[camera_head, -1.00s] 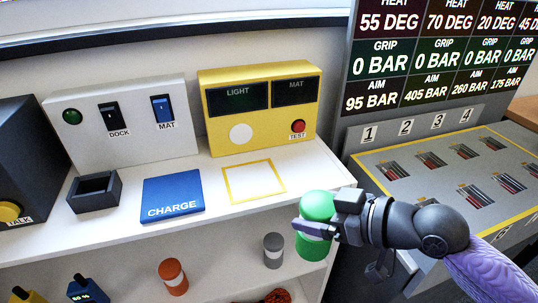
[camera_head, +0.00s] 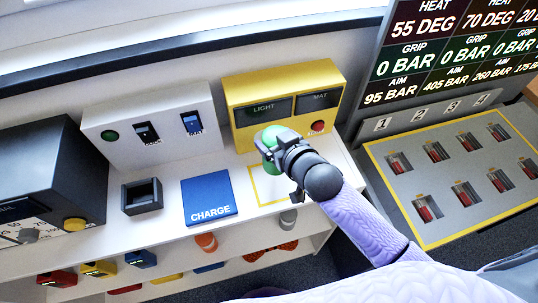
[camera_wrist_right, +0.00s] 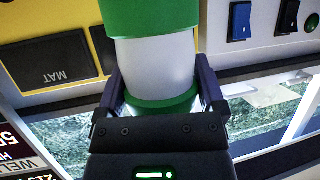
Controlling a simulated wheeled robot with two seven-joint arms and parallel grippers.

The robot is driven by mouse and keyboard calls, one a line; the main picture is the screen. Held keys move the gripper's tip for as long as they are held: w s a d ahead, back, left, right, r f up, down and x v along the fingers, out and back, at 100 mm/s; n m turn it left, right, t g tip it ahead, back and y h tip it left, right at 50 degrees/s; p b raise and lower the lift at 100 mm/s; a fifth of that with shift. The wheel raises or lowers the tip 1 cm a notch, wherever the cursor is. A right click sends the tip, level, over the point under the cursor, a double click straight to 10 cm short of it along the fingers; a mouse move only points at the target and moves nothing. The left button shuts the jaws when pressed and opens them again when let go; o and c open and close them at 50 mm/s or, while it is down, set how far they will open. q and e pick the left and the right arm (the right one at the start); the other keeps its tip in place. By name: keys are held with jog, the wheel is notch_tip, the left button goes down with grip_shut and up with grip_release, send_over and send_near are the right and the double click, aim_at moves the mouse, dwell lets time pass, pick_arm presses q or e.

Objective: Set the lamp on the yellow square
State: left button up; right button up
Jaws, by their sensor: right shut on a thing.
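The lamp (camera_head: 268,159) has green ends and a white middle; it also fills the centre of the right wrist view (camera_wrist_right: 158,68). My right gripper (camera_head: 271,146) is shut on the lamp, with one finger on each side of it in the wrist view. The yellow square (camera_head: 256,196) is a yellow outline on the white shelf top, in front of the yellow box. The lamp is at the square's back edge in the head view, and the gripper hides part of both. I cannot tell whether the lamp touches the shelf. My left gripper is not in view.
The yellow box (camera_head: 241,92) with LIGHT and MAT panels stands behind the square. The blue CHARGE pad (camera_head: 209,193) and a small black open box (camera_head: 142,196) lie to the left. A white switch box (camera_head: 166,110) stands behind them. A grey panel (camera_head: 398,207) is at right.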

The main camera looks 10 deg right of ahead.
jog(key=f+b, duration=0.2)
jog(key=f, duration=0.5)
jog(key=shift+s, duration=0.2)
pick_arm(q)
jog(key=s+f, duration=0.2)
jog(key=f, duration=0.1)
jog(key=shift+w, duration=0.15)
